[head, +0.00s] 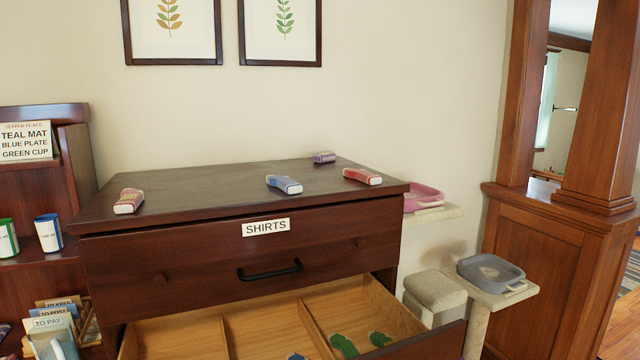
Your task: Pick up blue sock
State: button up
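A blue rolled bundle that looks like the blue sock (284,184) lies on the dark wooden dresser top (215,190), near the middle and a little back from the front edge. Its near end is white. Nothing touches it. My gripper is not visible in the head view.
Similar red (362,176), purple (324,157) and reddish (129,201) bundles lie apart on the dresser top. Below the SHIRTS label (266,227), an open divided drawer (190,335) holds green items (343,345). A shelf unit (40,190) stands left; a grey tray (491,273) sits right.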

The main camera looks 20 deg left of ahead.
aim_at(288, 185)
jog(key=z, duration=0.3)
jog(key=k, duration=1.35)
jog(key=u, duration=1.65)
jog(key=i, duration=0.9)
